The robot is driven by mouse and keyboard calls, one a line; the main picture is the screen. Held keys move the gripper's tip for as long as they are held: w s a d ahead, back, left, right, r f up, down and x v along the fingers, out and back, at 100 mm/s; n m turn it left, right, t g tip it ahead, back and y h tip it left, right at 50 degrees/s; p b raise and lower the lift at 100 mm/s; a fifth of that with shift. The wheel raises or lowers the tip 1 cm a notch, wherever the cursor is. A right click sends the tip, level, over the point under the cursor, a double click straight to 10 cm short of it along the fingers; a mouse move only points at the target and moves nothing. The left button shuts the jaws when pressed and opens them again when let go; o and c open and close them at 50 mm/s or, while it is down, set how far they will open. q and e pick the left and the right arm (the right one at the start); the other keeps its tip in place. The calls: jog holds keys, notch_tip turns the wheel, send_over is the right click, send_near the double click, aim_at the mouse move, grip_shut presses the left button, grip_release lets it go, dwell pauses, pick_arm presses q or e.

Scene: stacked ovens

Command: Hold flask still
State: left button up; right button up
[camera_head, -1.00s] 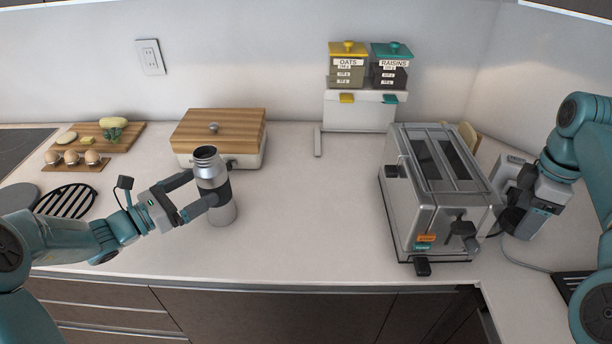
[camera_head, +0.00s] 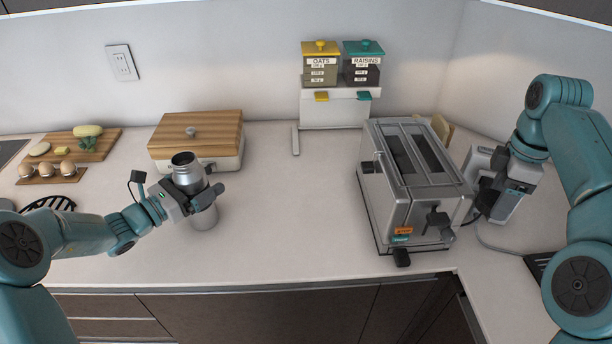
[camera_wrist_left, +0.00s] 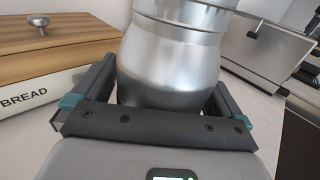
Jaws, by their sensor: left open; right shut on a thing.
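A silver metal flask (camera_head: 203,217) with a dark open mouth stands upright on the counter at left of centre. In the left wrist view the flask (camera_wrist_left: 170,70) stands between the two open fingers (camera_wrist_left: 155,95), close to the palm. My right gripper (camera_head: 487,205) is behind the right side of the toaster, shut on a dark thing that is mostly hidden.
A wooden-lidded bread box (camera_head: 197,138) stands just behind the flask. A large steel toaster (camera_head: 410,195) stands on the right. OATS and RAISINS dispensers (camera_head: 335,105) are at the back wall. Eggs (camera_head: 50,171) and a food board (camera_head: 75,145) lie far left. The counter between flask and toaster is clear.

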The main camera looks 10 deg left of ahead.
pick_arm(q)
jog(key=c, duration=1.3)
jog(key=shift+r, duration=0.15)
notch_tip(320, 180, up, 20)
jog(key=o, duration=0.5)
jog(key=c, duration=0.6)
